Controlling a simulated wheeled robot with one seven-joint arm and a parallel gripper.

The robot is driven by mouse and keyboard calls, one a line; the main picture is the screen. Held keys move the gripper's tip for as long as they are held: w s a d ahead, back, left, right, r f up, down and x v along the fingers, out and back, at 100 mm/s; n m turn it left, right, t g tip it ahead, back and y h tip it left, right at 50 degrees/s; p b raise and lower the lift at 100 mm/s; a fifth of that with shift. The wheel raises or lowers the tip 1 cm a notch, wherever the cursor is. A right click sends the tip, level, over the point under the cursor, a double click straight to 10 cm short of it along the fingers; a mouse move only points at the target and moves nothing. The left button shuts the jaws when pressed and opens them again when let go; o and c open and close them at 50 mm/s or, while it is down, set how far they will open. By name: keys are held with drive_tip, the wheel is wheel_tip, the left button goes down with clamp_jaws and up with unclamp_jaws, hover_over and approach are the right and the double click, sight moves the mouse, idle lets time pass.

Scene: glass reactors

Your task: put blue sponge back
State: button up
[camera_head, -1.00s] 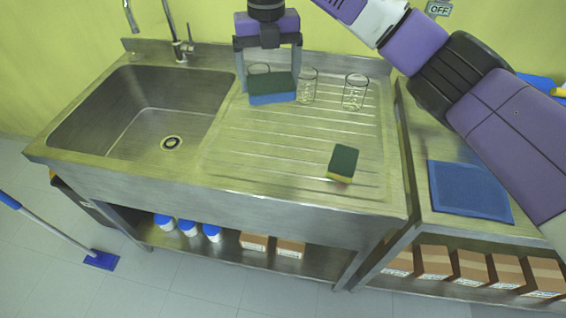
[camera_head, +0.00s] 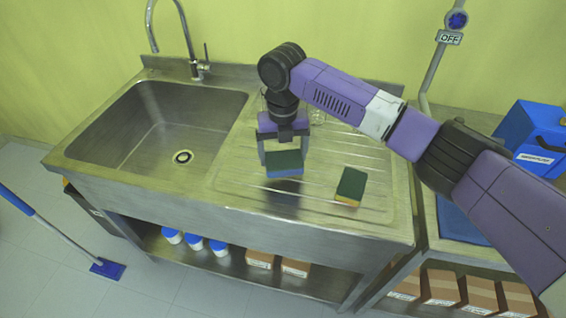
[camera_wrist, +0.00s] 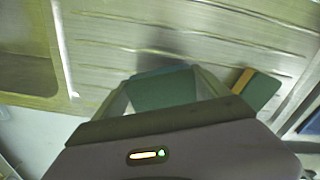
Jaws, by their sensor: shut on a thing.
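The blue sponge (camera_head: 285,170) has a dark green top and a blue side. My gripper (camera_head: 284,158) is shut on it, with one finger at each side. It is over the left part of the ribbed drainboard (camera_head: 240,190); I cannot tell whether its underside touches the metal. In the wrist view the green face of the sponge (camera_wrist: 163,91) shows between the fingers. A second sponge, green with a yellow side (camera_head: 350,186), lies on the drainboard to the right, apart from my gripper. It also shows in the wrist view (camera_wrist: 256,88).
The sink basin (camera_head: 150,125) with its tap (camera_head: 200,68) is to the left. Glass beakers (camera_head: 318,115) stand behind my gripper, partly hidden by my arm. A blue mat (camera_head: 455,222) and a blue box (camera_head: 535,138) are on the right-hand bench.

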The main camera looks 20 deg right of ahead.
sight(283, 165)
drive_tip(key=shift+f, duration=2)
drive_tip(key=shift+f, duration=0.15)
drive_tip(key=o, duration=1)
drive_tip(key=shift+o, duration=0.2)
wheel_tip(283, 165, up, 12)
drive_tip(key=shift+r+b, duration=0.2)
drive_tip(key=shift+b, duration=0.6)
